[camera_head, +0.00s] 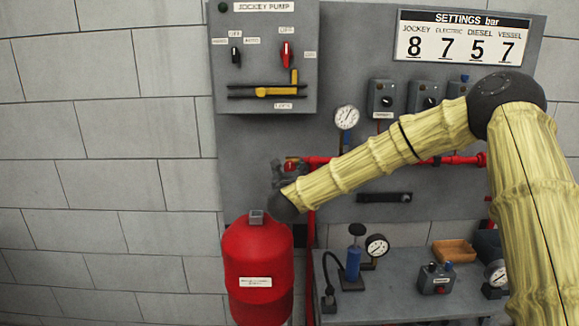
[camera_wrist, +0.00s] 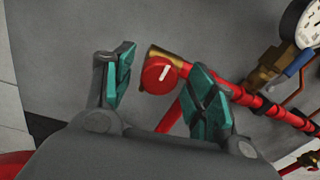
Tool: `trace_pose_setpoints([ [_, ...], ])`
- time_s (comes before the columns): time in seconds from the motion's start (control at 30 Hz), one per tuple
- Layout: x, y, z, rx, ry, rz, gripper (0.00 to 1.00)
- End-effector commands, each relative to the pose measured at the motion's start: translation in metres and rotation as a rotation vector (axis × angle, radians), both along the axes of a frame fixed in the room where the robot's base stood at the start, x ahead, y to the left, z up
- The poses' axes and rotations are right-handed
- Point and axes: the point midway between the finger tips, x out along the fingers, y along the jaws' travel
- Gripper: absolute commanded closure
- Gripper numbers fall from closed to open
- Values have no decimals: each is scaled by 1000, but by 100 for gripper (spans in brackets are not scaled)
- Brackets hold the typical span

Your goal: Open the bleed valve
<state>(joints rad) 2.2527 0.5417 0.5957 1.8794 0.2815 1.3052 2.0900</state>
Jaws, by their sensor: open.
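The bleed valve appears to be the round red knob with a white mark (camera_wrist: 159,74) on a brass fitting (camera_wrist: 160,54) at the end of a red pipe, in the wrist view. It is small and partly hidden in the head view (camera_head: 291,165), just beyond my gripper. My gripper (camera_wrist: 163,82) is open, with its teal-padded fingers apart. In the wrist view the knob shows between the two fingertips, closer to the right finger. I cannot tell whether either finger touches it. In the head view my gripper (camera_head: 285,172) is at the pipe's left end, above the red tank.
The red tank (camera_head: 258,262) stands just below my gripper. A pressure gauge (camera_head: 346,117) and a blue-handled valve (camera_wrist: 298,62) sit to the right along the red pipe (camera_wrist: 252,98). A jockey pump panel (camera_head: 263,75) is above. A bench (camera_head: 385,300) with tools is lower right.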

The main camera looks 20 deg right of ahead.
Motion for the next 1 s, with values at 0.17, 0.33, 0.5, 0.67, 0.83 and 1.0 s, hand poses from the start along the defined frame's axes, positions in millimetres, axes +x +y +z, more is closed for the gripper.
trace_pose_setpoints([
  [0.17, 11, -3, 0, 0, 0, 2, 44],
  [0.33, 13, -3, 0, 0, 0, 3, 44],
  [0.5, 12, -3, 0, 0, 0, 3, 48],
  [0.67, 12, -3, 0, 0, 0, 2, 77],
  [0.83, 12, -3, 0, 0, 0, 2, 90],
  [1.0, 12, -3, -1, -13, 4, 2, 90],
])
